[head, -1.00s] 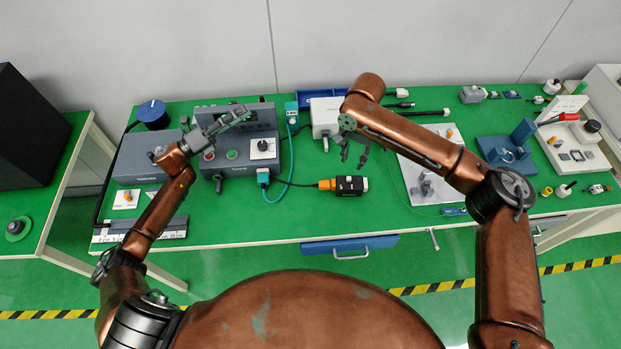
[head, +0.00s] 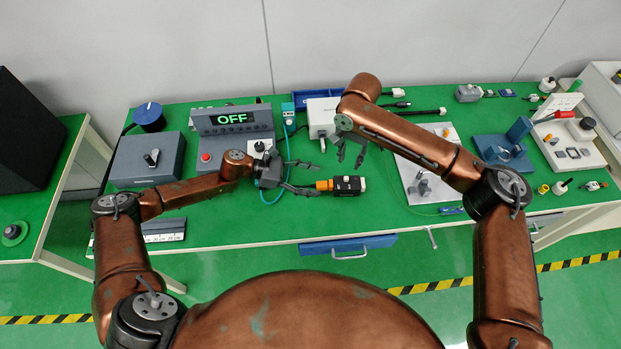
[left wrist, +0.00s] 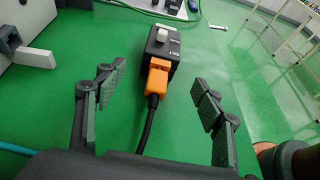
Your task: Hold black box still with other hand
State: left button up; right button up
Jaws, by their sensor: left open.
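The black box (head: 347,186) lies on the green bench top. An orange plug (head: 323,185) with a black cable sits at its left end, and a pale knob or switch shows on it. In the left wrist view, the box (left wrist: 162,45) is ahead, with the orange plug (left wrist: 157,77) facing me. My left gripper (head: 317,178) is open and empty; its fingers (left wrist: 158,92) are spread to either side of the cable and plug, short of the box. My right gripper (head: 350,158) hangs behind the box, apart from it, with its fingers seemingly spread and empty.
A grey control unit (head: 233,122) with a display reading OFF stands behind my left arm. A white box (head: 322,116) is behind my right gripper. A pale board (head: 413,190) lies to the right. A blue drawer (head: 348,247) is under the front edge. Bench around the box is clear.

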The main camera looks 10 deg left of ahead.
aim_at(329, 183)
pick_arm(q)
jog(key=x, duration=0.7)
jog(key=shift+w+d, duration=0.1)
jog(key=shift+d, duration=0.05)
jog(key=shift+c, duration=0.3)
jog(key=c, duration=1.3)
